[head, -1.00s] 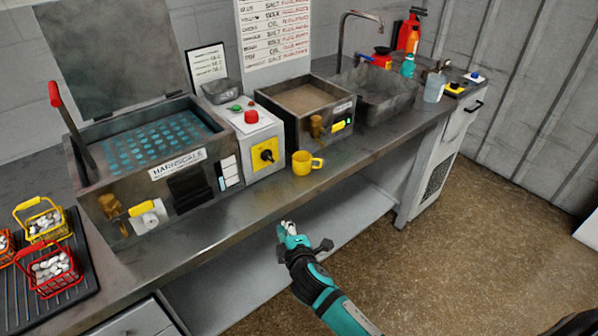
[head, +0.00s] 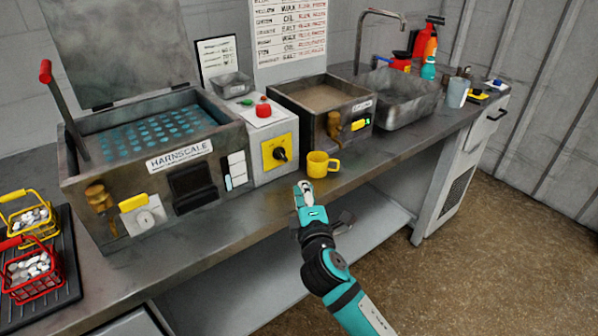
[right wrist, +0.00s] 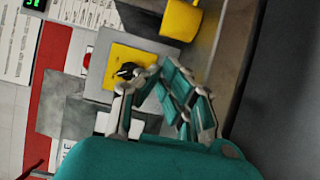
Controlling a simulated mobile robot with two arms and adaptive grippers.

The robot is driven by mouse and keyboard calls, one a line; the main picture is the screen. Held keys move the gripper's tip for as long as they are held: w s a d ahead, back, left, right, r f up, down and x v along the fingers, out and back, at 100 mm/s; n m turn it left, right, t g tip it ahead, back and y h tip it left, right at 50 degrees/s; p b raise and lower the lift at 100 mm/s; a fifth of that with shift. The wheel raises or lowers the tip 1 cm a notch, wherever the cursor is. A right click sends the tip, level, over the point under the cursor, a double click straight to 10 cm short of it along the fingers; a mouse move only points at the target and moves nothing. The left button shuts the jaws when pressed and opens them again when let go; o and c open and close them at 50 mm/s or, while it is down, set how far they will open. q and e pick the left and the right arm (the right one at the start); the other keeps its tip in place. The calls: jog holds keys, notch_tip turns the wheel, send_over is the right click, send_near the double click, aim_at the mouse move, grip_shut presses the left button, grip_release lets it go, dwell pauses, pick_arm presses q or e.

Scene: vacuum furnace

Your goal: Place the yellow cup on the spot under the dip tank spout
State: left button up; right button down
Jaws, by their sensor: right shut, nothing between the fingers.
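The yellow cup (head: 318,164) stands upright on the bench near its front edge, handle to the right. It also shows at the top of the right wrist view (right wrist: 181,18). The dip tank (head: 299,119) is a dark metal box behind the cup, with a brass spout (head: 334,125) on its front. The cup is in front of and slightly left of this spout. No marked spot can be made out below it. My right gripper (head: 305,188) is shut and empty, in front of the cup and apart from it. My left gripper is not in view.
A grey control box (head: 271,143) with a yellow switch plate stands left of the cup. The Harnscale furnace (head: 165,185) is further left, beside wire baskets (head: 30,270) on a black rack. A sink (head: 410,100) is right of the tank. Bench right of the cup is clear.

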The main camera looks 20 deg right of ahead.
aim_at(326, 165)
jog(key=w, duration=0.5)
jog(key=w+d, duration=0.1)
jog(key=w, duration=0.1)
jog(key=shift+w, duration=0.15)
jog(key=shift+w+d, duration=0.15)
jog(key=shift+w, duration=0.4)
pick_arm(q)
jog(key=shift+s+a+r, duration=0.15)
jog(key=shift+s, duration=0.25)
pick_arm(e)
jog(key=shift+d, duration=0.3)
jog(key=d, duration=0.2)
jog(key=d+p, duration=0.1)
jog(key=d, duration=0.3)
jog(key=shift+w+d+p, duration=0.3)
jog(key=shift+w+p, duration=0.05)
jog(key=shift+p, duration=0.05)
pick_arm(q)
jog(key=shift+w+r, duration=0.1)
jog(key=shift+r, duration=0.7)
